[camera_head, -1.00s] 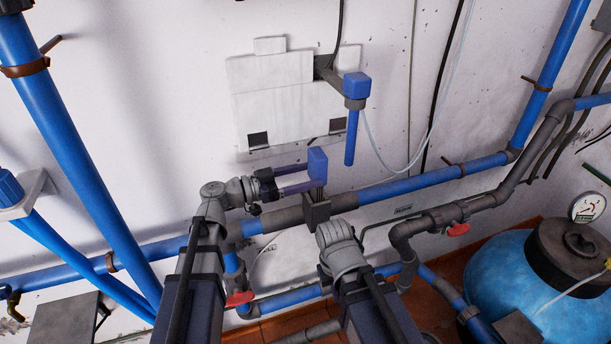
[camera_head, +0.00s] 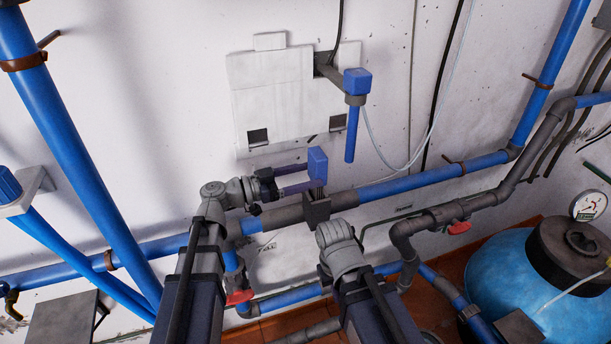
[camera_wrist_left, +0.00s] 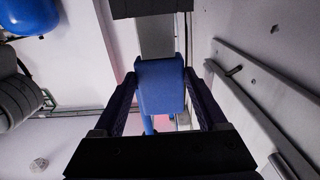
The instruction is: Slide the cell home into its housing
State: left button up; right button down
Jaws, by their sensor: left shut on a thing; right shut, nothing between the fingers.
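The cell has a blue block-shaped head (camera_head: 317,163) with a narrow, dark plate-like part below it. The part reaches down toward the housing, a dark grey box (camera_head: 316,211) at the wall pipe. My left gripper (camera_head: 297,178) comes from the left and is shut on the blue head. In the left wrist view the head (camera_wrist_left: 160,88) sits between both fingers, and a grey strip (camera_wrist_left: 156,38) runs from it to the dark box (camera_wrist_left: 150,8). How deep the cell sits is unclear. My right arm's wrist stands just below right of the housing; its gripper is hidden behind it.
A horizontal blue pipe (camera_head: 405,186) runs along the wall. Above the housing, a blue-headed device (camera_head: 357,84) hangs beside a white panel (camera_head: 275,95). Grey pipework with a red valve handle (camera_head: 459,227) and a blue tank (camera_head: 500,275) are at the right.

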pick_arm(q)
jog(key=shift+f+b, duration=2.35)
jog(key=shift+b, duration=0.05)
dwell(3.0)
jog(key=o, duration=1.2)
jog(key=shift+c, duration=0.2)
jog(key=v, duration=0.8)
jog(key=shift+d, duration=0.1)
jog(key=shift+f, duration=0.1)
